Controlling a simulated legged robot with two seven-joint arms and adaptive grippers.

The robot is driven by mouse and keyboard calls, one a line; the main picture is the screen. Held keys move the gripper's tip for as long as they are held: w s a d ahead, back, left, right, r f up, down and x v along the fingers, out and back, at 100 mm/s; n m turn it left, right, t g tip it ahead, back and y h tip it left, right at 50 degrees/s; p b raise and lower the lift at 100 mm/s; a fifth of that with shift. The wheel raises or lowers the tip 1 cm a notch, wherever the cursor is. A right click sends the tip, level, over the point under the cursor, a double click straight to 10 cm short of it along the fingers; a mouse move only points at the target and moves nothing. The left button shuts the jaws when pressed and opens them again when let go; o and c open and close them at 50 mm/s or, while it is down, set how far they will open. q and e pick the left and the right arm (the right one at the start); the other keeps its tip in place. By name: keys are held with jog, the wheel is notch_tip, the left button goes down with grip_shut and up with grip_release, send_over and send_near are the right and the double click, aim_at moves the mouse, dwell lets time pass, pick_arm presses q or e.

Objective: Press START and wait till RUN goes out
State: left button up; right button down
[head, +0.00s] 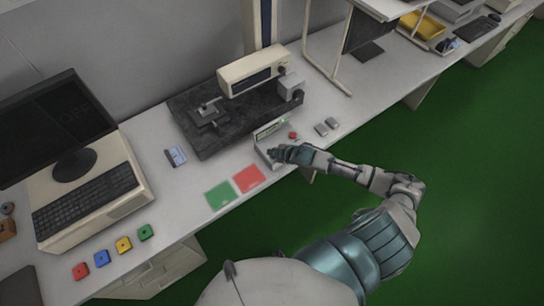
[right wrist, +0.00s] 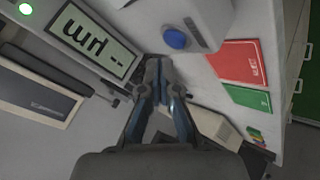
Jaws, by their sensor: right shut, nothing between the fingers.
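A small pale control box with a display panel (head: 270,129) stands at the front edge of the bench. A blue button (right wrist: 176,38) sits on a pale housing; no START or RUN label is readable. My right gripper (head: 276,154) is over the front of the box in the head view. In the right wrist view its fingertips (right wrist: 158,64) are together and empty, beside the housing and apart from the blue button. My left gripper is not in view.
A red mat (head: 249,179) and a green mat (head: 220,195) lie left of the box. A red knob (head: 293,135) and small grey blocks (head: 326,127) are to its right. A tester on a dark slab (head: 225,132) stands behind. A computer (head: 90,190) is at left.

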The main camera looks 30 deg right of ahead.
jog(key=shift+d, duration=0.2)
jog(key=shift+d+f, duration=0.15)
jog(key=shift+d, duration=0.45)
jog(key=shift+a, duration=0.55)
jog(key=shift+d+f, duration=0.3)
jog(key=shift+d, duration=0.2)
jog(key=shift+f, duration=0.15)
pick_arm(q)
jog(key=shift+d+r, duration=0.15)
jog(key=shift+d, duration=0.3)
